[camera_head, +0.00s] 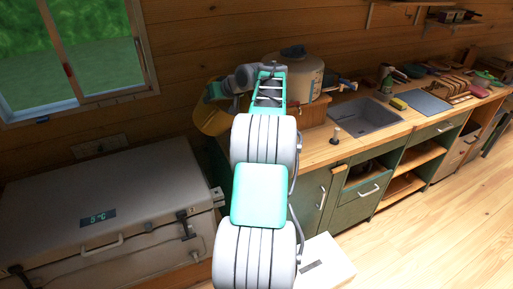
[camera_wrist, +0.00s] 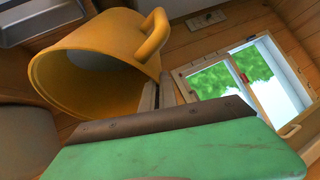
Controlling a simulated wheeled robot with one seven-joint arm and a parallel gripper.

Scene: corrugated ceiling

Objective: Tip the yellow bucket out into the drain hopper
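The yellow bucket (camera_head: 212,122) is up in the air left of my arm, in front of the wooden wall. In the wrist view the bucket (camera_wrist: 110,35) fills the upper left, tilted, with its dark open mouth in sight and its looped handle at the upper right. My gripper (camera_wrist: 163,88) has its two grey fingers close together at the handle side of the bucket, and it appears shut on it. In the head view my gripper (camera_head: 213,90) is just above the bucket. I cannot pick out the drain hopper with certainty.
A grey chest cooler (camera_head: 100,200) stands at the left, below a window (camera_head: 95,45). The floor at the right is clear.

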